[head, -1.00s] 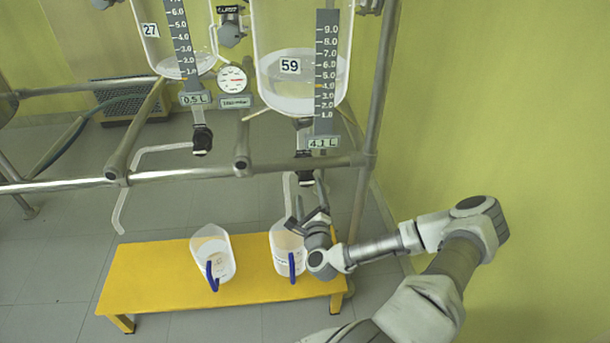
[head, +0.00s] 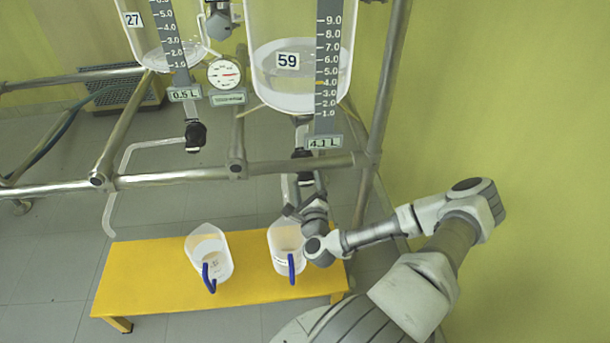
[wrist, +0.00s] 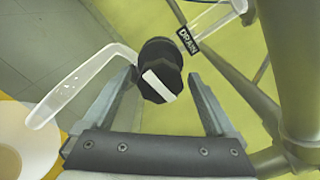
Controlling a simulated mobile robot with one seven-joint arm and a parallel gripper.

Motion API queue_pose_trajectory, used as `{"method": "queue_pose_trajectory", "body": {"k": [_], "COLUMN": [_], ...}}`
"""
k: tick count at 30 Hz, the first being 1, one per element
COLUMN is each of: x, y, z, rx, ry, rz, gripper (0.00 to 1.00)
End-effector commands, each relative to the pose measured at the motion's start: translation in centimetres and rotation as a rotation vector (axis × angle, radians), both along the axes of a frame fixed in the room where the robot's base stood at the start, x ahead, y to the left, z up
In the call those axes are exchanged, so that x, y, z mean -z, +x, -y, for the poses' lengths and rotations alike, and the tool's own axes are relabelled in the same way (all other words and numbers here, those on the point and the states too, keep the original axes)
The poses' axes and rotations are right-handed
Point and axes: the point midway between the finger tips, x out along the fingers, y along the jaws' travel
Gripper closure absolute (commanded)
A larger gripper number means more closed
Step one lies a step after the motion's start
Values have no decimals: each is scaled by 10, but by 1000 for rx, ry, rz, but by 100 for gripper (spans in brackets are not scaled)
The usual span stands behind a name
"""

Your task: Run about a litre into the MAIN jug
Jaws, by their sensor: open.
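The right glass vessel (head: 275,85), tagged 59, holds clear liquid; its display (head: 324,142) reads 4.1 L. Its black drain valve knob (head: 302,160) is below. In the wrist view the knob (wrist: 161,80) has a white bar and a DRAIN tag (wrist: 188,40) beside it. My gripper (head: 304,194) is open just below the valve; in the wrist view its fingers (wrist: 163,92) stand either side of the knob, contact unclear. A clear jug with a blue handle (head: 285,238) stands below; a similar jug (head: 208,245) stands left. Their labels are too small to read.
The jugs stand on a yellow bench (head: 150,275). The left vessel (head: 172,50), tagged 27, reads 0.5 L and has its own black valve (head: 195,136) and bent outlet pipe (head: 122,170). A metal rail (head: 200,178) crosses beside my gripper, with an upright post (head: 380,110) right.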

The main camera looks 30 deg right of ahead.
Motion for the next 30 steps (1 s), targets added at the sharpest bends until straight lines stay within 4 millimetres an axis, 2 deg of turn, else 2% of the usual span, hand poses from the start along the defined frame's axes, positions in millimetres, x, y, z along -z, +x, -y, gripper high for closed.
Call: {"method": "queue_pose_trajectory", "body": {"k": [12, 14, 26, 27, 30], "x": [0, 0, 0, 0, 0], "y": [-1, -1, -1, -1, -1], "z": [0, 0, 0, 0, 0], "rx": [1, 1, 1, 1, 1], "ry": [0, 0, 0, 0, -3], "rz": [0, 0, 0, 0, -1], "gripper": [8, 17, 89, 94, 94]}}
